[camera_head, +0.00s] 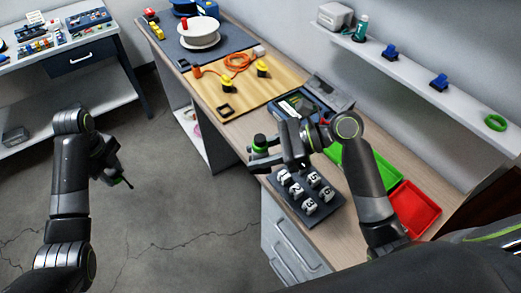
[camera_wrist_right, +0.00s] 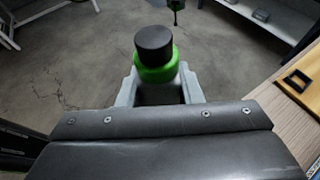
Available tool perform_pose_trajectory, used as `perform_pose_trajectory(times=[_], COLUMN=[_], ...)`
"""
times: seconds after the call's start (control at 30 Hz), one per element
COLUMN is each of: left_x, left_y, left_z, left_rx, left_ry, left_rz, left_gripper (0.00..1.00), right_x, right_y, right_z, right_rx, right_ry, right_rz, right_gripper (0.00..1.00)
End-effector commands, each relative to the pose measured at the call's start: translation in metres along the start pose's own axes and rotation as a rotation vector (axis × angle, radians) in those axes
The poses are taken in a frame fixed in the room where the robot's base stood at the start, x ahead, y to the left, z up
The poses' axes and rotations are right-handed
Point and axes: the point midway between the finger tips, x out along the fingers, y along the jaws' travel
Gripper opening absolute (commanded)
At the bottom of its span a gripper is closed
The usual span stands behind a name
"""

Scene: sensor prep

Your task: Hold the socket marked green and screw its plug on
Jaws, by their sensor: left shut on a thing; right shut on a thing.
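My left gripper (camera_head: 120,174) is over the floor at the left, well apart from the socket, and is shut on a small, thin dark piece, apparently the plug (camera_head: 128,183), pointing down. It also shows at the top of the right wrist view (camera_wrist_right: 175,7). Its details are too small to tell.
A dark rack (camera_head: 284,197) with several numbered white pieces lies below my right gripper. A green bin (camera_head: 364,170) and red bin (camera_head: 414,207) stand to its right. A wooden mat (camera_head: 222,92) with orange cable lies farther back. Open floor separates the grippers.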

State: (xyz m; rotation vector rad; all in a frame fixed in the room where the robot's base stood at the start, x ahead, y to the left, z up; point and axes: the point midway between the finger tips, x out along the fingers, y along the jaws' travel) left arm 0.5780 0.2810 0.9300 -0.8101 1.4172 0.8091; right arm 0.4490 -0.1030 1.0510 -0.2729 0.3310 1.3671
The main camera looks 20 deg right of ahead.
Motion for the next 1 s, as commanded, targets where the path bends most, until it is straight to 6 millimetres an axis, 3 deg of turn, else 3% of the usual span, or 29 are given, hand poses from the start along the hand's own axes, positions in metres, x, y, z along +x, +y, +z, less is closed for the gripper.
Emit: perform_pose_trajectory(times=[0.03,0.2,0.4,1.0], left_x=[0.0,0.0,0.0,0.0], left_y=[0.0,0.0,0.0,0.0], left_z=[0.0,0.0,0.0,0.0], left_rx=[0.0,0.0,0.0,0.0], left_ry=[0.0,0.0,0.0,0.0], left_rz=[0.0,0.0,0.0,0.0], left_gripper=[0.12,0.12,0.12,0.12], right_x=[-0.017,-0.062,-0.093,-0.102], right_y=[-0.001,-0.002,0.006,0.009], right_z=[-0.01,-0.019,-0.015,-0.011], right_rx=[0.028,0.104,0.152,0.167], right_ry=[0.012,0.01,0.005,-0.001], right_rz=[-0.07,-0.262,-0.374,-0.403], right_gripper=[0.0,0.0,0.0,0.0])
